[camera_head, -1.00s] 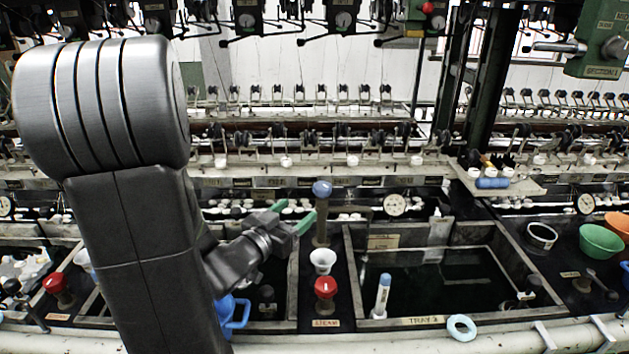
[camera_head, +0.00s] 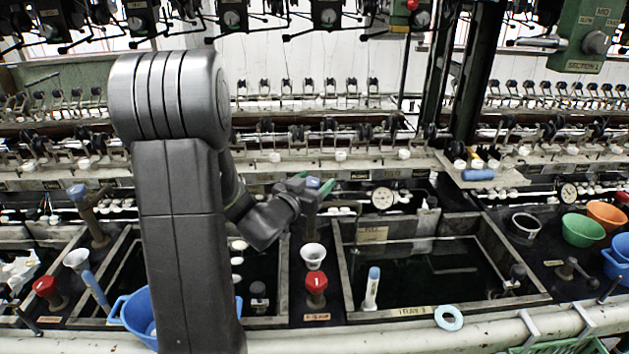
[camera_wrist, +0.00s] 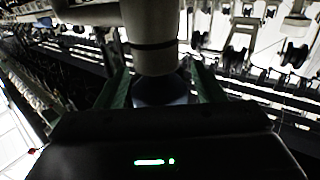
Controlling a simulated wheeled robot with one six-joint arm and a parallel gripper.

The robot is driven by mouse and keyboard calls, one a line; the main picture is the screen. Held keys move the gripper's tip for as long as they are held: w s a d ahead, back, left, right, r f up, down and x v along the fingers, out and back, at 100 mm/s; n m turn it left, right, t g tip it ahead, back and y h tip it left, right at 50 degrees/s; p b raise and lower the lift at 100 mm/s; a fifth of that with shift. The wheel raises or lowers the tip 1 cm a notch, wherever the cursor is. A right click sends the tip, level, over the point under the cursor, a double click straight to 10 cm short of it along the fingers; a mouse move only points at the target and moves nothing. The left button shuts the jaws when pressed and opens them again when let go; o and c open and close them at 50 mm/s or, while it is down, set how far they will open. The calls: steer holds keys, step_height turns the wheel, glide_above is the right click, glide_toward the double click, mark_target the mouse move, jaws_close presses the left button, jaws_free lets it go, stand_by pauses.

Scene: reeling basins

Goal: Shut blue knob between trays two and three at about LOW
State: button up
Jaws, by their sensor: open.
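The blue knob (camera_head: 313,182) tops an upright post between two dark trays. My gripper (camera_head: 316,186) is at that knob, with a green finger on either side of it in the head view. In the wrist view a dark bluish knob (camera_wrist: 160,92) sits between the green fingers (camera_wrist: 160,88), below a thick pale cylinder (camera_wrist: 150,35). The jaws are open; whether a finger touches the knob I cannot tell. The right tray (camera_head: 400,310) has a front label I cannot fully read. The left tray (camera_head: 268,322) is partly hidden by my arm. The knob's setting marks are not readable.
A white cup (camera_head: 313,255) and a red knob (camera_head: 316,285) stand in front of the post. Another blue-topped post (camera_head: 80,195) is at far left. A gauge (camera_head: 383,197) is right of my gripper. A blue basin (camera_head: 140,315) is beside my arm.

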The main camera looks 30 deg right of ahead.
steer(key=c, duration=1)
steer(key=shift+o, duration=0.2)
steer(key=m+g+p, duration=0.1)
steer(key=m+g, duration=0.1)
steer(key=m+g+h+p, duration=0.1)
steer(key=g, duration=0.2)
steer(key=shift+s+d+r+m+g+h+p, duration=0.1)
steer(key=shift+s+d+m+g+h+p, duration=0.05)
steer(key=shift+m+g+h+p, duration=0.2)
steer(key=shift+s+m+g+p, duration=0.2)
steer(key=shift+m+g+p, duration=0.3)
steer(key=shift+m+g, duration=0.9)
steer(key=shift+s+m+g+p, duration=0.15)
steer(key=shift+m+g+p, duration=0.5)
steer(key=shift+g, duration=1.2)
steer(key=o, duration=1)
steer(key=shift+c, duration=0.2)
